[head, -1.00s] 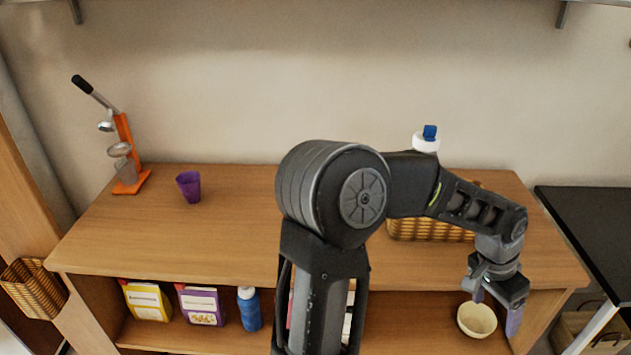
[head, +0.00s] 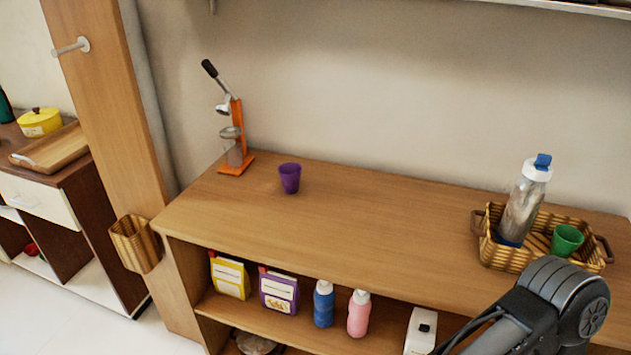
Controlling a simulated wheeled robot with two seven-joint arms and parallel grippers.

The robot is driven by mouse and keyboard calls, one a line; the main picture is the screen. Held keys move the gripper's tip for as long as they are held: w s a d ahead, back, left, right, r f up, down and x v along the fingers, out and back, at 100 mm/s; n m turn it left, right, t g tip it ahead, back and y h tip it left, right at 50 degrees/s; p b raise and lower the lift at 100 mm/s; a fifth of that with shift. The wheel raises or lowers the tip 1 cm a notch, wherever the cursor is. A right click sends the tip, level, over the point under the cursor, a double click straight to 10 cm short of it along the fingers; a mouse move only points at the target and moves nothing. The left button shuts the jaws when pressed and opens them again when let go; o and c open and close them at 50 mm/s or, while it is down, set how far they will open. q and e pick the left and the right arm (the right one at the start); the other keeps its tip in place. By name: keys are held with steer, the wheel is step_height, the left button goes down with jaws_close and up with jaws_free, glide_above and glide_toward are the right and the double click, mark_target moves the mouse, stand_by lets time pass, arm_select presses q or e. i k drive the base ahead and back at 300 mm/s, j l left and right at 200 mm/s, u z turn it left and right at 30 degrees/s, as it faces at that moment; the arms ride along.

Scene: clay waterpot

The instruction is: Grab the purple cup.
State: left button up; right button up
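The purple cup (head: 290,179) stands upright on the wooden counter (head: 370,212), left of its middle, a little right of the orange juicer. Nothing touches it. One of my arms shows as a dark link at the bottom right, far from the cup. No gripper shows in the head view now.
An orange juicer (head: 236,150) stands left of the cup. A wicker basket (head: 497,255) with a bottle (head: 525,200) and a green cup (head: 566,240) sits at the right. Boxes and bottles fill the shelf below. The counter between cup and basket is clear.

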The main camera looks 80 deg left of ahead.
mark_target(289, 172)
steer(key=u, duration=3.05)
steer(key=i+l, duration=0.35)
steer(key=z, duration=1.35)
steer(key=k+j+z, duration=0.2)
steer(key=k+j, duration=0.9)
